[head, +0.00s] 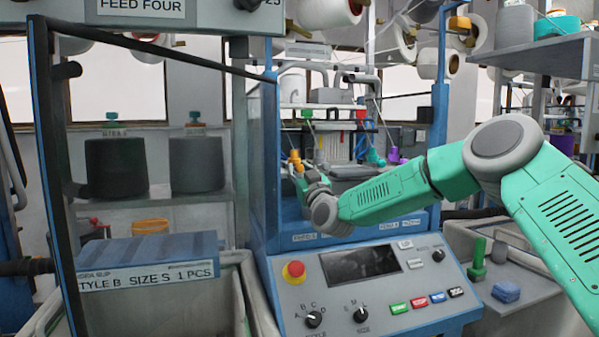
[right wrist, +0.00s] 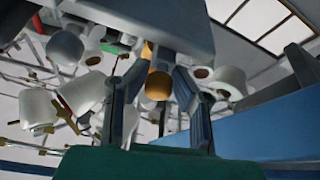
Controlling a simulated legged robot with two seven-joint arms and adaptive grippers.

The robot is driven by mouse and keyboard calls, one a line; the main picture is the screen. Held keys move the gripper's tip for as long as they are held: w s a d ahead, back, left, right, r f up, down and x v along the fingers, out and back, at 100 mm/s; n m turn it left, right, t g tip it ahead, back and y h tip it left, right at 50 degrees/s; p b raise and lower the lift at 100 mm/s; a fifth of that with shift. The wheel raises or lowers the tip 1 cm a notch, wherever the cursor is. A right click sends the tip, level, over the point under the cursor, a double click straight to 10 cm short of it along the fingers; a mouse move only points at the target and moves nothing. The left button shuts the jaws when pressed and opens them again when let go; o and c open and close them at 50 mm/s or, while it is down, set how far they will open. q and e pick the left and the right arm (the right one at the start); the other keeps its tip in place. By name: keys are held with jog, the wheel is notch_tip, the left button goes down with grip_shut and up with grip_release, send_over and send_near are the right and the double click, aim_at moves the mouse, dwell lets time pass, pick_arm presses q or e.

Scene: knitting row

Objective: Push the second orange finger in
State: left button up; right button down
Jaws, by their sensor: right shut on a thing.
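An orange finger (head: 295,160) stands at the left of the knitting machine's working opening in the head view. In the right wrist view an orange cylinder (right wrist: 158,84) shows between the two fingers of my right gripper (right wrist: 153,92). My right gripper (head: 301,178) is shut on this orange finger, at the front left of the opening. Its fingertips are small in the head view and partly hidden by the wrist. How far in the orange finger sits cannot be told. My left gripper is not in view.
Green (head: 375,157) and purple (head: 393,155) pieces stand further right in the opening, close to my forearm. Below is the control panel (head: 375,290) with a red stop button (head: 294,269). A blue post (head: 262,165) bounds the opening on the left.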

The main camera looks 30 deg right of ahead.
jog(key=shift+w+d, duration=0.15)
jog(key=shift+w, duration=0.55)
jog(key=shift+d, duration=0.1)
jog(key=c, duration=1.3)
grip_release()
jog(key=shift+c, duration=0.2)
jog(key=shift+f, duration=0.1)
jog(key=v, duration=1.2)
